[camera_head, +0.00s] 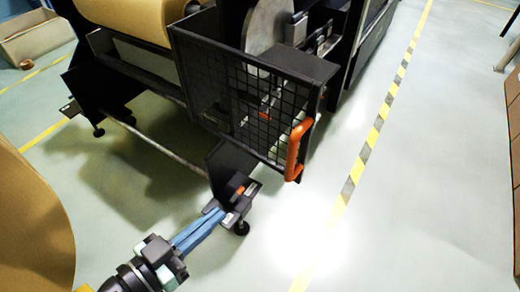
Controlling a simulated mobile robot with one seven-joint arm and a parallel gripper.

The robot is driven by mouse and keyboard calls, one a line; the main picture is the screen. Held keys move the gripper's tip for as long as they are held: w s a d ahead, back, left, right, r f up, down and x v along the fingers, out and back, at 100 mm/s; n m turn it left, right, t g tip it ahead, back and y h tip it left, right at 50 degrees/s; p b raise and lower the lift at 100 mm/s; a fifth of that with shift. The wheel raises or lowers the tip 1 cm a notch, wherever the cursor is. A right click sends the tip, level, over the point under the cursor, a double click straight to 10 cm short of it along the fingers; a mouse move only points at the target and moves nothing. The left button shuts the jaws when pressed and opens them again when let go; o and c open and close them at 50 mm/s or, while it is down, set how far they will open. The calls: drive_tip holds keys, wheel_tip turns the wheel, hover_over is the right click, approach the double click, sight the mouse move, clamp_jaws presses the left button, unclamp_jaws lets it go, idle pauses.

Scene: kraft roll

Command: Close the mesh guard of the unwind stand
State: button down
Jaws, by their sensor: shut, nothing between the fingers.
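The mesh guard (225,88) is a dark framed grid panel on the near side of the unwind stand (115,58). An orange upright handle (294,152) is on its right end, towards the aisle. Parts of the stand show through the mesh. I cannot tell from this view how wide any gap behind the guard is. My gripper (221,213) reaches in from the bottom, with its blue fingers together and empty. Its tips are below and left of the handle, apart from it, and appear close to a dark foot bracket of the stand.
The dark foot bracket (232,172) stands on the floor near my fingers, joined to a long low bar (160,143). A kraft roll (140,18) is on the stand; another large brown roll (32,225) is at left.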

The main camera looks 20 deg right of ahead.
drive_tip(key=s+a+r+m+h+p, duration=0.25)
drive_tip(key=s+r+p, duration=0.2)
drive_tip(key=s, duration=0.25)
drive_tip(key=b+x, duration=0.1)
drive_tip(key=x, duration=1.3)
drive_tip(key=shift+s+d+r+g+h, duration=0.15)
drive_tip(key=shift+d+r+g+h, duration=0.15)
drive_tip(key=shift+d+h, duration=0.1)
drive_tip(key=shift+n, duration=0.25)
